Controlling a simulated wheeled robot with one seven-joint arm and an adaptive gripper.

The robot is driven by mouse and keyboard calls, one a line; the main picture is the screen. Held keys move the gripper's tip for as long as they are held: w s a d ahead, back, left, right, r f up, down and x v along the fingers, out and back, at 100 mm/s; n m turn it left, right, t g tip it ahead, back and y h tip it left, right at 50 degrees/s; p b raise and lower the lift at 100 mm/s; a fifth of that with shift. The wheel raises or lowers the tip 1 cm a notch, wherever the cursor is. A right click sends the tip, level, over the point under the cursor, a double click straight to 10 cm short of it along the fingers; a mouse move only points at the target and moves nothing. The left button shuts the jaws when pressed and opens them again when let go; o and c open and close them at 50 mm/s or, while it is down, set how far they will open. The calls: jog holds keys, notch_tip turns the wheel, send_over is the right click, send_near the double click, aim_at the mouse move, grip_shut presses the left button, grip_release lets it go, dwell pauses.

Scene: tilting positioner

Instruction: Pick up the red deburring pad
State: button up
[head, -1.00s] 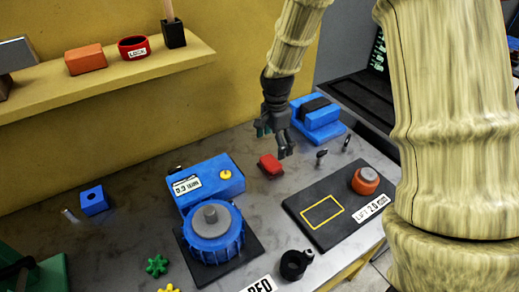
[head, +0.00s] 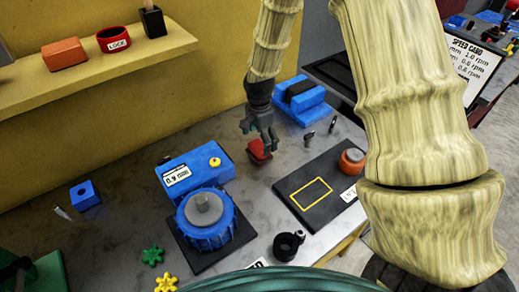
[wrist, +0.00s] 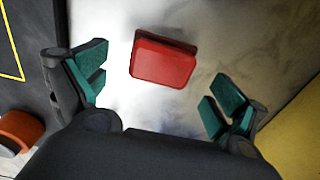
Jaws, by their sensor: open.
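The red deburring pad (wrist: 162,60) is a small block lying on the grey table. In the wrist view it lies ahead of and between the two teal-padded fingers of my gripper (wrist: 165,90), which are spread wide and do not touch it. In the head view the pad (head: 259,150) is partly hidden by my gripper (head: 257,138), which hangs pointing down just above it. The height left between the fingertips and the pad is hard to tell.
A black board (head: 329,169) with a yellow outline and an orange-red round piece (head: 352,160) lies to the right. A blue block with a black top (head: 303,103) stands behind. A blue positioner (head: 209,222) stands at front left. A yellow wall (head: 120,110) rises behind.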

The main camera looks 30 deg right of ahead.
aim_at(259, 146)
jog(key=shift+w+f+p, duration=0.15)
jog(key=shift+f+p, duration=0.7)
jog(key=shift+f, duration=1.3)
jog(key=shift+c, duration=0.4)
jog(key=c, duration=1)
